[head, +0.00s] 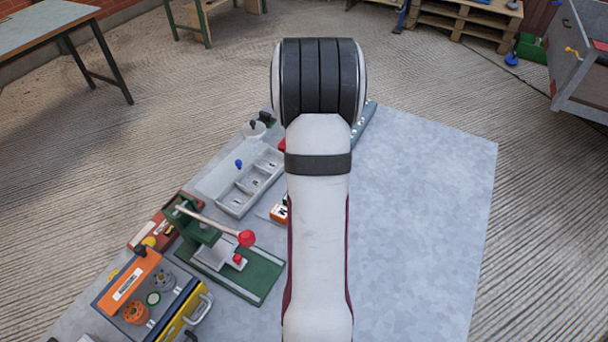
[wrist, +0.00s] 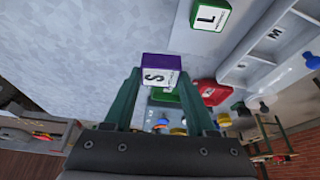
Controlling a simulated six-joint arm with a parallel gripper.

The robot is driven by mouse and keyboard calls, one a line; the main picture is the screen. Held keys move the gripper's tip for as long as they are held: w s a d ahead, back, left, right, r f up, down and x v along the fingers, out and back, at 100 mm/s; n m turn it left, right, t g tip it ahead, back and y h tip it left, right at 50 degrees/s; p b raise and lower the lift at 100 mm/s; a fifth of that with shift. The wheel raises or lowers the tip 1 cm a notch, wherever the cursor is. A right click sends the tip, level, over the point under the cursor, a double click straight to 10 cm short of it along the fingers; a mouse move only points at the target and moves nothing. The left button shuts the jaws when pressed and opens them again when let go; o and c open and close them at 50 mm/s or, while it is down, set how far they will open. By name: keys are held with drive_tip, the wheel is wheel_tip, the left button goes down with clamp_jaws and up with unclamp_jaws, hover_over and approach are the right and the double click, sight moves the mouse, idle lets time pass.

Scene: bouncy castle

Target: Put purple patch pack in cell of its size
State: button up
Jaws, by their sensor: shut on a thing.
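The purple patch pack (wrist: 163,61) shows in the wrist view, with a white face marked S. My gripper (wrist: 160,76) is shut on it, with one green finger on each side. The white divided tray (wrist: 258,28) is at the right of the wrist view, apart from the pack, and a cell letter M shows there. In the head view the tray (head: 240,212) lies left of my arm, with several cells; its letters are too small to read surely. My arm hides the gripper and the purple pack in the head view.
A green pack marked L (wrist: 209,15) lies beside the tray. An orange pack (head: 279,213) is near my arm. A green lever press (head: 225,260) with a red knob stands in front of the tray. A toolbox (head: 140,295) is at front left. The grey sheet (head: 425,220) at right is clear.

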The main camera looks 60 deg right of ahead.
drive_tip(key=s+r, duration=0.5)
drive_tip(key=r, duration=0.2)
drive_tip(key=shift+s+r, duration=0.25)
drive_tip(key=shift+s, duration=0.15)
drive_tip(key=shift+m+g, duration=0.4)
drive_tip(key=shift+m, duration=0.5)
drive_tip(key=w+d+f, duration=0.1)
drive_tip(key=w+f, duration=0.2)
drive_tip(key=w, duration=0.5)
drive_tip(key=w+d+f, duration=0.1)
drive_tip(key=w+f, duration=0.1)
drive_tip(key=w, duration=0.5)
drive_tip(key=w+d+f, duration=0.2)
drive_tip(key=w+f, duration=0.1)
drive_tip(key=w, duration=0.5)
drive_tip(key=shift+w+f, duration=0.4)
drive_tip(key=shift+f, duration=1.65)
